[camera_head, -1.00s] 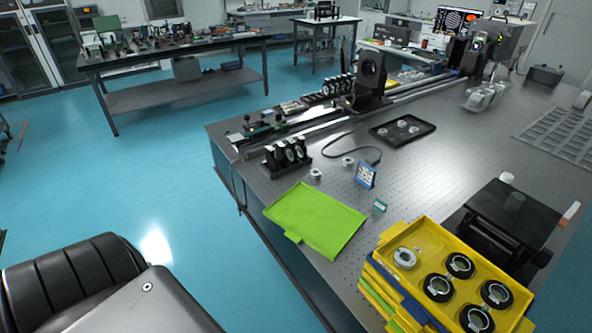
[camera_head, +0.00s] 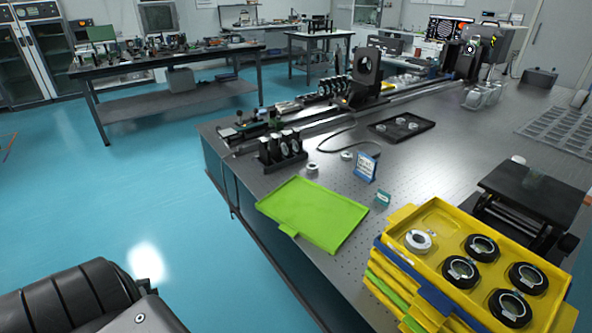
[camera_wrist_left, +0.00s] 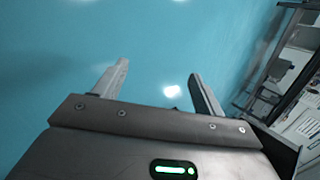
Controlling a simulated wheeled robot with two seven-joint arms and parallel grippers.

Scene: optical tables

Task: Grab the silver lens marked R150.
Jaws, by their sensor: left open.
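No R150 marking is readable in these views. A silver ring-shaped lens (camera_head: 418,241) lies in the back-left of the yellow tray (camera_head: 437,213), beside several black-rimmed lenses (camera_head: 461,270). Two small silver pieces, one nearer (camera_head: 312,168) and one farther (camera_head: 347,156), stand on the optical table behind the green tray. My left gripper (camera_wrist_left: 158,70) is open and empty over the blue floor in the left wrist view, away from the table. In the head view only part of my arm shows at bottom left. My right gripper is not in view.
The flat green tray (camera_head: 312,213) lies empty near the table's left edge. Black lens holders (camera_head: 281,148), a blue-framed card (camera_head: 365,167) and a black tray (camera_head: 402,127) stand behind it. A black platform (camera_head: 535,190) stands right of the yellow tray stack. Floor left is clear.

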